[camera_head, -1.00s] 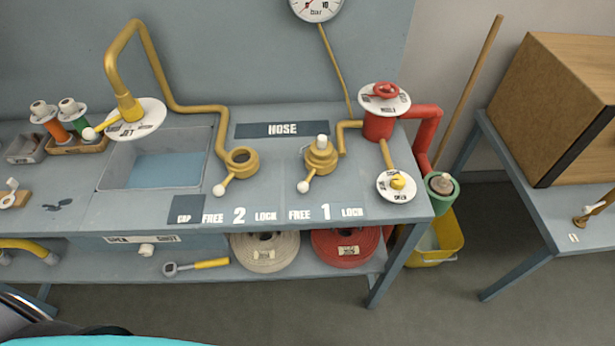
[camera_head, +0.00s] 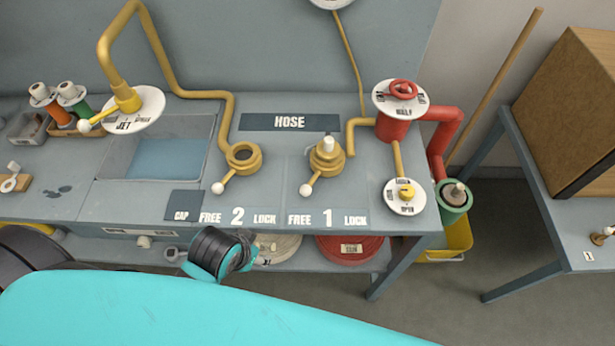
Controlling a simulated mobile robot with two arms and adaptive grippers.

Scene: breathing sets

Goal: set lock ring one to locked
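Lock ring one is the brass ring (camera_head: 327,158) on the bench behind the "FREE 1 LOCK" marking (camera_head: 327,218). A white-topped plug stands in its middle. Its short lever ends in a white knob (camera_head: 306,189), which points toward the front left, on the FREE side. Lock ring two (camera_head: 243,159) is to its left, with an open centre and its lever knob (camera_head: 218,188) also at the front left, near FREE. Teal and black parts of my own arm fill the lower left foreground. Neither gripper's fingers show, so both grippers are out of view.
A red valve (camera_head: 403,92) and a small dial with a yellow knob (camera_head: 406,192) stand right of ring one. The sink (camera_head: 160,160) and brass tap pipe are at left. Hose coils (camera_head: 350,249) lie on the lower shelf. The bench top around ring one's lever is clear.

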